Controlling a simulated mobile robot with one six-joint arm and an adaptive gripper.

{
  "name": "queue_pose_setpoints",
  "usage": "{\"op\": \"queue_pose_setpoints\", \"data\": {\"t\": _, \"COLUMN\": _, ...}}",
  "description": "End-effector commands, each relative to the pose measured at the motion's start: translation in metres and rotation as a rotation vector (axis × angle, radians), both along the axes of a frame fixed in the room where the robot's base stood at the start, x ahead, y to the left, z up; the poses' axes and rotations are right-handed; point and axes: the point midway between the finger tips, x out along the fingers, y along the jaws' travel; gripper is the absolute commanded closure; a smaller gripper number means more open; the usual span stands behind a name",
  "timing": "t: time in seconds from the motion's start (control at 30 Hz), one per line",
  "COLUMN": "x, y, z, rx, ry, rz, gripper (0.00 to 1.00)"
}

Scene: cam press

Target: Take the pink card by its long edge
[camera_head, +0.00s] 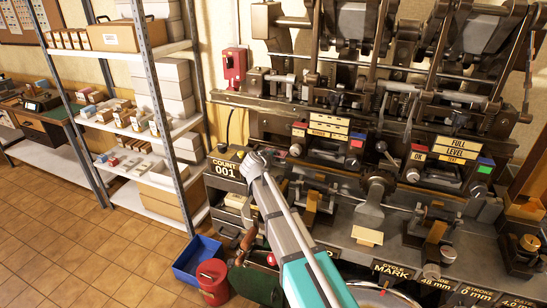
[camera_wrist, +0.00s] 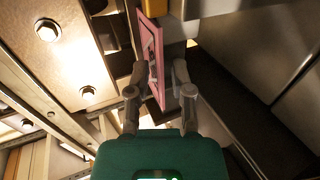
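The pink card (camera_wrist: 154,62) shows in the wrist view, seen steeply from the side as a narrow pink frame with a darker middle. Its lower part lies between the two fingers of my gripper (camera_wrist: 159,70). The left finger is close against the card's left side; I cannot tell whether it touches. A gap shows between the card and the right finger, so the gripper looks open. In the head view my gripper (camera_head: 256,163) is in front of the machine, beside the COUNT 001 box. The card cannot be made out there.
A yellow part (camera_wrist: 184,8) is close to the card's top in the wrist view. A bolted plate (camera_wrist: 60,40) lies on the left. In the head view a blue bin (camera_head: 197,258) and a red can (camera_head: 213,280) stand on the floor, with a shelf rack (camera_head: 150,135) to the left.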

Motion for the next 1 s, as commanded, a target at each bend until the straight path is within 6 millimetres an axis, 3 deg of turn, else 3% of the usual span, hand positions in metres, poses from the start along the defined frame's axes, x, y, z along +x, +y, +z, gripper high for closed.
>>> {"op": "queue_pose_setpoints", "data": {"t": 0.2, "x": 0.0, "y": -0.0005, "z": 0.0001, "rx": 0.0, "ry": 0.0, "rz": 0.0, "gripper": 0.73}}
{"op": "queue_pose_setpoints", "data": {"t": 0.5, "x": -0.0001, "y": -0.001, "z": -0.0001, "rx": 0.001, "ry": 0.001, "rz": -0.001, "gripper": 1.0}}
{"op": "queue_pose_setpoints", "data": {"t": 1.0, "x": -0.0011, "y": -0.0029, "z": 0.0053, "rx": 0.002, "ry": 0.003, "rz": -0.006, "gripper": 1.0}}
